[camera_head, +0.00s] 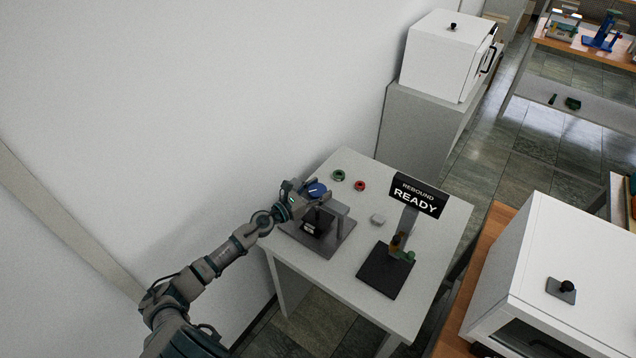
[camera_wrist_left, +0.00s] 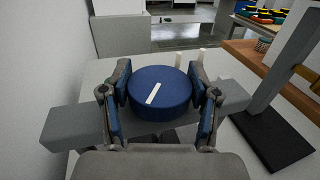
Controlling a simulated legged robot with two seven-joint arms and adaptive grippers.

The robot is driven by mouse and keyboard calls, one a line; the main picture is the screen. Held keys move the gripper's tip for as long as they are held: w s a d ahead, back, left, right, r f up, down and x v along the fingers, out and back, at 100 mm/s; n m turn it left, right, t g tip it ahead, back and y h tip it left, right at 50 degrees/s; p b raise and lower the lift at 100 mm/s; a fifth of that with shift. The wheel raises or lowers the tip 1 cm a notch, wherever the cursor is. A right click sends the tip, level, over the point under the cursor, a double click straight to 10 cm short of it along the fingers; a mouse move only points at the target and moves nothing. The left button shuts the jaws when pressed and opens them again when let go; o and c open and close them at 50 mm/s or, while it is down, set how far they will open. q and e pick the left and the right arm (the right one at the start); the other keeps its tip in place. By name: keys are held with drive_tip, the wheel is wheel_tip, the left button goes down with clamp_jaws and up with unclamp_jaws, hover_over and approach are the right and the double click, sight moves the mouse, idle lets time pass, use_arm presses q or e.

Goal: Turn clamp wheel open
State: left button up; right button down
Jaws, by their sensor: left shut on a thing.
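The clamp wheel (camera_wrist_left: 160,92) is a blue disc with a white stripe on its top, seen from above in the left wrist view. It also shows as a small blue disc (camera_head: 316,189) in the head view, on top of a grey clamp press (camera_head: 341,209). My left gripper (camera_wrist_left: 162,97) is shut on the wheel, with one finger on each side of its rim. In the head view my left gripper (camera_head: 311,193) reaches the press from the left. The white stripe lies at a slant. My right gripper is not in view.
A wall borders the table's left side.

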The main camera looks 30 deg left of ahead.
use_arm(q)
drive_tip(key=n+y+p, duration=0.2)
drive_tip(key=p, duration=0.1)
drive_tip(key=r+n+t+y+p, duration=0.1)
drive_tip(key=y+p, duration=0.2)
drive_tip(key=p, duration=0.1)
drive_tip(key=shift+a+n+y, duration=0.1)
drive_tip(key=shift+n+y, duration=0.2)
drive_tip(key=shift+n, duration=0.1)
drive_tip(key=shift+w+f+n+y+p, duration=0.1)
drive_tip(key=shift+n+y+p, duration=0.35)
drive_tip(key=shift+y, duration=0.35)
drive_tip(key=y, duration=0.1)
drive_tip(key=n+y, duration=0.1)
drive_tip(key=n+y+p, duration=0.1)
drive_tip(key=y, duration=0.1)
drive_tip(key=shift+f+n+g, duration=0.25)
drive_tip(key=shift+g, duration=0.05)
drive_tip(key=shift+a+n+g+y, duration=0.1)
drive_tip(key=shift+n+g+y, duration=1.1)
drive_tip(key=shift+n+y, duration=0.95)
drive_tip(key=shift+m+y, duration=0.25)
drive_tip(key=shift+y, duration=0.3)
drive_tip(key=o, duration=1.2)
drive_tip(key=shift+c, duration=0.2)
drive_tip(key=shift+f, duration=0.1)
